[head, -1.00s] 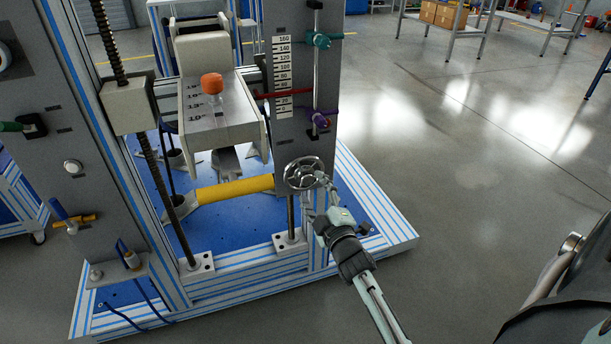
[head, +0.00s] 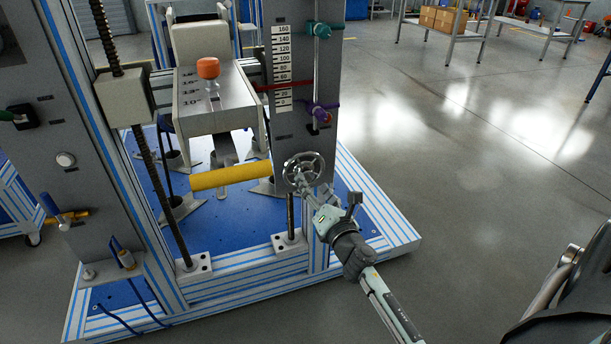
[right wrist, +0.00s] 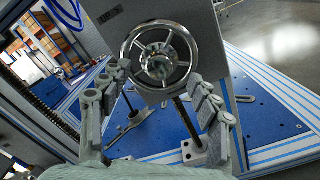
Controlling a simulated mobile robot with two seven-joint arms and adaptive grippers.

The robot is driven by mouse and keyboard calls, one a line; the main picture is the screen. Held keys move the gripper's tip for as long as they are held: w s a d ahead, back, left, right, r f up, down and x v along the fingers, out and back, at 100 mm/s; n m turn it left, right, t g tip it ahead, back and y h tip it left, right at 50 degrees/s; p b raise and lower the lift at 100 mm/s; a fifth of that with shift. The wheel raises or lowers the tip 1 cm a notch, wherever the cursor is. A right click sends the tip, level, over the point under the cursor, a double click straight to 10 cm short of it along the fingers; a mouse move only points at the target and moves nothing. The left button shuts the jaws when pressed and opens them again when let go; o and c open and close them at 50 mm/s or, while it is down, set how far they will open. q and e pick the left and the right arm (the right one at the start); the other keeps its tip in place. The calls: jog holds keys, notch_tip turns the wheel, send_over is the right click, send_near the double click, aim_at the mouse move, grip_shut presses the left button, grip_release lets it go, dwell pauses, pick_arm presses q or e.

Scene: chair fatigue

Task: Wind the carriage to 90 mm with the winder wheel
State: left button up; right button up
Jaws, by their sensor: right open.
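The winder wheel (head: 304,168) is a spoked metal handwheel low on the grey upright. In the right wrist view the wheel (right wrist: 160,55) faces me with a round hub. My right gripper (head: 306,188) is open just in front of the wheel's lower part. Its fingers (right wrist: 160,80) spread to either side below the wheel centre; I cannot tell whether they touch the rim. A printed scale (head: 283,60) from 0 to 160 is above the wheel. A red pointer (head: 275,87) crosses it around 40. Which part is the carriage is unclear. My left gripper is not in view.
A teal clamp (head: 320,30) and a purple clamp (head: 320,114) sit on the rod beside the scale. A yellow roller (head: 230,177) lies left of the wheel, over the blue base (head: 225,230). The floor (head: 480,200) at the right is clear.

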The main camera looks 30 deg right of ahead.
aim_at(308, 177)
jog(key=shift+x, duration=2.35)
jog(key=shift+w+r, duration=0.1)
jog(key=shift+w, duration=0.25)
jog(key=o, duration=0.4)
jog(key=shift+r, duration=0.1)
jog(key=c, duration=0.7)
jog(key=shift+c, duration=0.5)
jog(key=shift+w, duration=0.1)
jog(key=c, duration=0.5)
jog(key=shift+o, duration=0.2)
jog(key=m, duration=0.6)
jog(key=shift+m, duration=0.3)
